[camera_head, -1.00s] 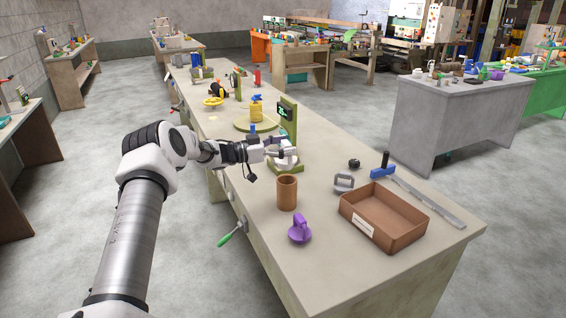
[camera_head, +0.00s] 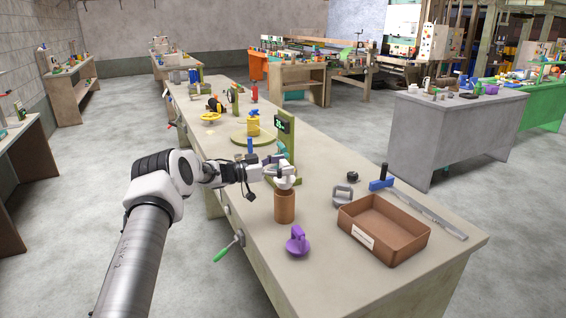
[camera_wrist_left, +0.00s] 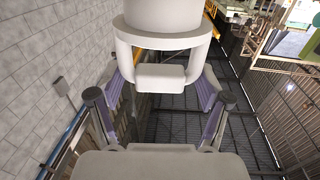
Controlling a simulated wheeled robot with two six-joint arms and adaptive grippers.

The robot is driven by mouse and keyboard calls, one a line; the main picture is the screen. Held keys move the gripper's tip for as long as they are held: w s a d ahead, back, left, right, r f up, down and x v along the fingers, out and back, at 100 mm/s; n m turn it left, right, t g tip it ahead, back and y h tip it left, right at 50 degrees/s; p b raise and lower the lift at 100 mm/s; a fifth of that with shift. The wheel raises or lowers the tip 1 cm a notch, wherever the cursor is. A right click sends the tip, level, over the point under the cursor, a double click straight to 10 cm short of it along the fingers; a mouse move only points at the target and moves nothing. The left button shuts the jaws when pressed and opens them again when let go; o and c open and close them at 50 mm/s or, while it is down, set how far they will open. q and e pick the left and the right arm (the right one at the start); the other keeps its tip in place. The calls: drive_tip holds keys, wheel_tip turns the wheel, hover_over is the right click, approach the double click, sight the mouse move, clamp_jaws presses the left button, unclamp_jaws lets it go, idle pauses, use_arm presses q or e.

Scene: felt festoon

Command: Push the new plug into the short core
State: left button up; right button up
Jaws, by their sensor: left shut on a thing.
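The short core, a brown upright tube (camera_head: 284,207), stands on the near bench. My left gripper (camera_head: 277,171) is shut on a white plug (camera_head: 287,183) just above the core's top. The plug covers the core's mouth in the head view, so I cannot tell whether it touches or has entered. In the left wrist view the white plug (camera_wrist_left: 160,78) has its handle between the fingers; the core is hidden there. My right gripper is not in view.
A purple handled piece (camera_head: 297,242) and a grey handled piece (camera_head: 343,195) stand near the core. A brown tray (camera_head: 413,248) sits at right, with a blue-ended metal bar (camera_head: 427,207) behind it. A green stand with a display (camera_head: 284,135) rises behind the gripper.

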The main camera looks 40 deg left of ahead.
use_arm(q)
drive_tip(key=shift+f, duration=0.4)
drive_tip(key=shift+r, duration=0.1)
idle(0.3)
drive_tip(key=shift+p, duration=0.3)
idle(0.3)
drive_tip(key=shift+p, duration=0.3)
